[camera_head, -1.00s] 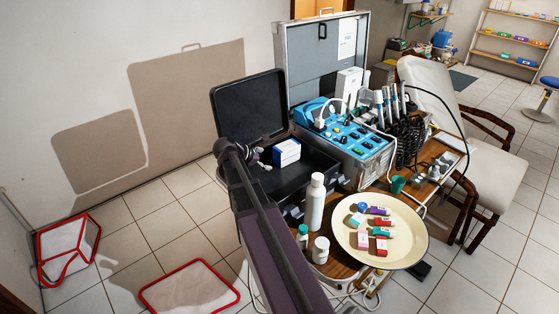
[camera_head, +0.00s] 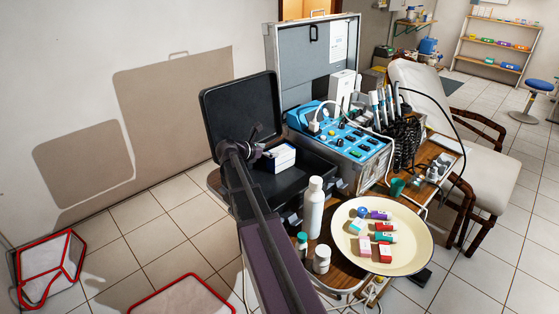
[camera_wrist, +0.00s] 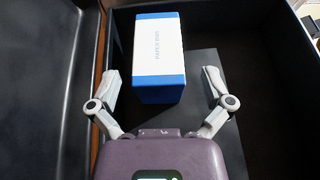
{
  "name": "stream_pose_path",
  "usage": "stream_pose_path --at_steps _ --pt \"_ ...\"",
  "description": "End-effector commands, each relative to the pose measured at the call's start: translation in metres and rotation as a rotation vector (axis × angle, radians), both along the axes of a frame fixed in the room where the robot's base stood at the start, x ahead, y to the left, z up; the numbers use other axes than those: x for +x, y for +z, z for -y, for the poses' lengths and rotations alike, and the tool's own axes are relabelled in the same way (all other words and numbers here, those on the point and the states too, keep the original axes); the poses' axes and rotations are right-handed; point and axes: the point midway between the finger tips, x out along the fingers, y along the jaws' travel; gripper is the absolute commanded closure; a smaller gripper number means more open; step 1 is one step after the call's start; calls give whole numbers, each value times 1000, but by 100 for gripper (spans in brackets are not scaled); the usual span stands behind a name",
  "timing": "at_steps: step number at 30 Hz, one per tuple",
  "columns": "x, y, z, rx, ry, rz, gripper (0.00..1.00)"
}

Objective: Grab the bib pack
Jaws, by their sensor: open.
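The bib pack (camera_wrist: 160,52) is a white box with a blue band and the words "PAPER BIBS". It lies inside the open black case (camera_head: 309,182), and it also shows in the head view (camera_head: 280,158). My gripper (camera_wrist: 161,82) is open, with one finger at each side of the pack's near end in the wrist view. The fingers look apart from the pack, and nothing is held. In the head view my gripper (camera_head: 262,148) is at the pack's left side, and my arm hides part of the case.
The case lid (camera_head: 240,110) stands open behind. A blue control unit (camera_head: 345,140) in a silver case stands to the right. A white bottle (camera_head: 314,207) and a cream tray (camera_head: 350,258) with small coloured packs stand in front on the wooden table.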

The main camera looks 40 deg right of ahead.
Motion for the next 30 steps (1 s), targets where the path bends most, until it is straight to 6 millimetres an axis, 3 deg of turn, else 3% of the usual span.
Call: stream_pose_path --at_steps 4,17,30 --pt "1 -6 10 0 0 1 0" --pt "1 -7 13 1 1 1 0" --pt "5 -27 52 1 1 0 0"
